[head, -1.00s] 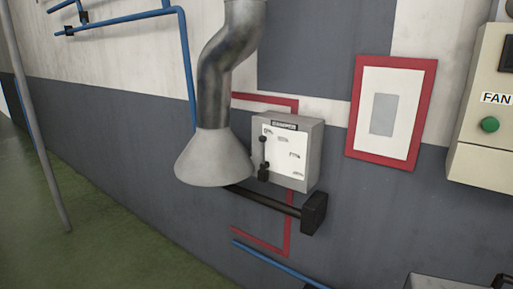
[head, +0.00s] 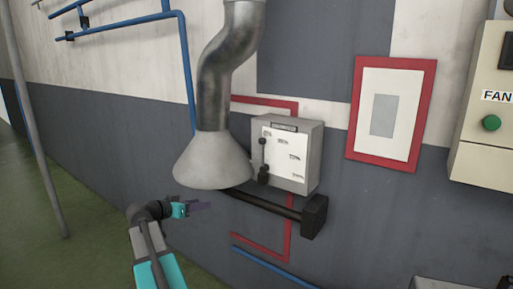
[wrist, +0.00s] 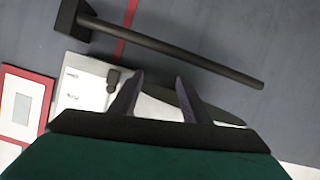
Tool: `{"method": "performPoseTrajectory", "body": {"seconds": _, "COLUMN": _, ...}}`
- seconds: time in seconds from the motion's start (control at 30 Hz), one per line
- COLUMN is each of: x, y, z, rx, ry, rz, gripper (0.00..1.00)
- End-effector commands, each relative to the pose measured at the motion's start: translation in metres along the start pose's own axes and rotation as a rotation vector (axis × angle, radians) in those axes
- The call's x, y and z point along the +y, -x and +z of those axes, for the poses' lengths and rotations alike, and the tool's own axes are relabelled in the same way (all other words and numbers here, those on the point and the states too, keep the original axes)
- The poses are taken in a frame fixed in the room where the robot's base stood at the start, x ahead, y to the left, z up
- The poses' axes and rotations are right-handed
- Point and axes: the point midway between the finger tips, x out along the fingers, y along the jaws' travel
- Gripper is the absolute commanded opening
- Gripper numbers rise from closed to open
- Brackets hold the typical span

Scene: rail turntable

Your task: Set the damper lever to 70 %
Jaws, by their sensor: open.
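The damper box (head: 299,150) is a grey wall box with a white, marked face and a black lever (head: 263,157) at the left of that face. The scale marks are too small to read. In the wrist view the box's white face (wrist: 84,88) is left of the fingers, with a dark knob (wrist: 113,77) on it. My gripper (head: 205,206) is in the head view, below the metal hood and to the lower left of the box, apart from the lever. In the wrist view my gripper (wrist: 160,82) is open, with nothing between its fingers.
A grey metal hood (head: 212,163) hangs left of the box. A black bar (head: 265,203) with a block end juts out below the box. A red-framed panel (head: 417,115) and a fan box (head: 487,165) are to the right. Green floor lies at lower left.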

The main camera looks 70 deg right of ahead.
Motion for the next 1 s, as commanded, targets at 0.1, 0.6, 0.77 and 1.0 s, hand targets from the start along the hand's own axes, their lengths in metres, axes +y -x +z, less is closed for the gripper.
{"method": "performPoseTrajectory", "body": {"seconds": 0.1, "x": 0.028, "y": -0.012, "z": -0.057, "rx": 0.083, "ry": -0.115, "rz": 0.052, "gripper": 0.43}}
{"method": "performPoseTrajectory", "body": {"seconds": 0.6, "x": 0.129, "y": -0.02, "z": -0.203, "rx": 0.337, "ry": -0.413, "rz": 0.184, "gripper": 0.43}}
{"method": "performPoseTrajectory", "body": {"seconds": 0.77, "x": 0.132, "y": -0.019, "z": -0.206, "rx": 0.344, "ry": -0.419, "rz": 0.187, "gripper": 0.43}}
{"method": "performPoseTrajectory", "body": {"seconds": 1.0, "x": 0.131, "y": -0.02, "z": -0.205, "rx": 0.342, "ry": -0.417, "rz": 0.186, "gripper": 0.43}}
